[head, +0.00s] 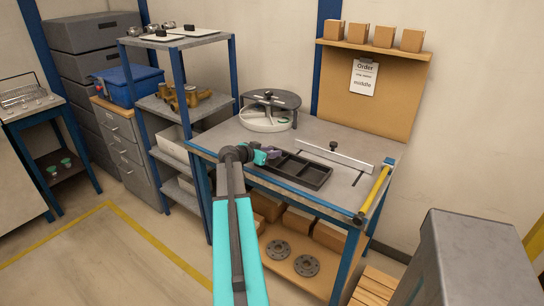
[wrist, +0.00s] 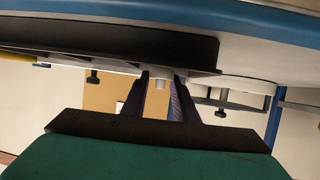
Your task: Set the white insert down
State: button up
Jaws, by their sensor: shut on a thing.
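My gripper (head: 270,155) is over the left end of the black compartment tray (head: 318,178) on the workbench. In the wrist view its two dark fingers (wrist: 160,98) are close together, with a small pale piece (wrist: 160,82) between them, which looks like the white insert. In the head view the insert is too small or hidden by my gripper. The tray shows as a dark band (wrist: 110,52) in the wrist view, close to the fingertips; I cannot tell whether the insert touches anything.
A round white dish (head: 266,122) with a grey round stand (head: 285,100) is behind my gripper. A pale straight bar (head: 325,157) with a black knob lies behind the tray. A yellow-handled tool (head: 375,190) lies at the bench's right edge. The shelf rack (head: 182,103) stands left.

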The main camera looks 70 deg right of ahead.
jog(key=shift+f+p, duration=0.3)
jog(key=shift+f, duration=0.8)
jog(key=shift+f+b, duration=0.15)
jog(key=shift+b, duration=0.15)
jog(key=o, duration=0.8)
jog(key=shift+c, duration=0.2)
jog(key=shift+r+p, duration=0.2)
jog(key=shift+p, duration=0.1)
jog(key=shift+w+a, duration=0.1)
jog(key=shift+a, duration=0.15)
jog(key=b+v, duration=0.2)
jog(key=v, duration=0.9)
jog(key=shift+a+r+b, duration=0.15)
jog(key=shift+a+b, duration=0.05)
jog(key=shift+b, duration=0.2)
jog(key=shift+w, duration=0.1)
